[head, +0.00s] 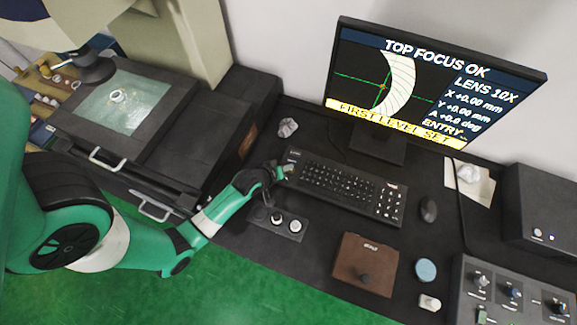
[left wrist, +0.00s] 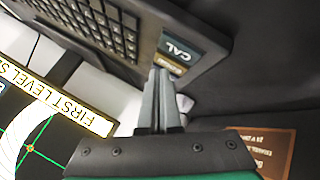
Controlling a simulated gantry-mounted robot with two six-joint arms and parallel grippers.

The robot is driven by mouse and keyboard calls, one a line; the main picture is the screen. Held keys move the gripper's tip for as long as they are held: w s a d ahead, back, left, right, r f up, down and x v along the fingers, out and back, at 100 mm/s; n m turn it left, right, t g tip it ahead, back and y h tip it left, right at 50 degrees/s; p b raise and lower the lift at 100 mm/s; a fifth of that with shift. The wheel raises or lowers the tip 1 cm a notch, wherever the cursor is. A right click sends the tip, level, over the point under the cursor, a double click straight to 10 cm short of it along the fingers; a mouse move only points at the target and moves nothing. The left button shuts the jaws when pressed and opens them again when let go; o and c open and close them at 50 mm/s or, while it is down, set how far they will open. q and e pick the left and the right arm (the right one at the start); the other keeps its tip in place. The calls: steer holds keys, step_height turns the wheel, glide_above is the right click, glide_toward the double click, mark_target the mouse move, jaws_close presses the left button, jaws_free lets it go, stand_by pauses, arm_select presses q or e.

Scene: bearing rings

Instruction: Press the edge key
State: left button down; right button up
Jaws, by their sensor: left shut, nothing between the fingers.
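The black keyboard (head: 345,187) lies in front of the monitor. My left gripper (head: 284,173) is at its left end. In the left wrist view the gripper (left wrist: 160,75) is shut and empty, its fingertips at the keyboard's end beside a teal key marked CAL (left wrist: 178,47). A tan key (left wrist: 172,66) next to CAL sits right at the fingertips and is partly hidden by them. Its label is too small and covered to read. I cannot tell whether the tips touch it. My right gripper is not in view.
The monitor (head: 430,85) reads TOP FOCUS OK, with FIRST LEVEL SET on a yellow band. A panel with knobs (head: 279,222) lies before the gripper. A brown pad (head: 365,264) and a mouse (head: 428,210) are to the right.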

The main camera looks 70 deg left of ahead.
arm_select(q)
steer(key=shift+f, duration=0.35)
stand_by(0.3)
steer(key=shift+r, duration=0.1)
steer(key=shift+r+p, duration=0.65)
steer(key=shift+p, duration=0.05)
steer(key=shift+r, duration=0.1)
step_height(320, 180, up, 5)
steer(key=p, duration=0.5)
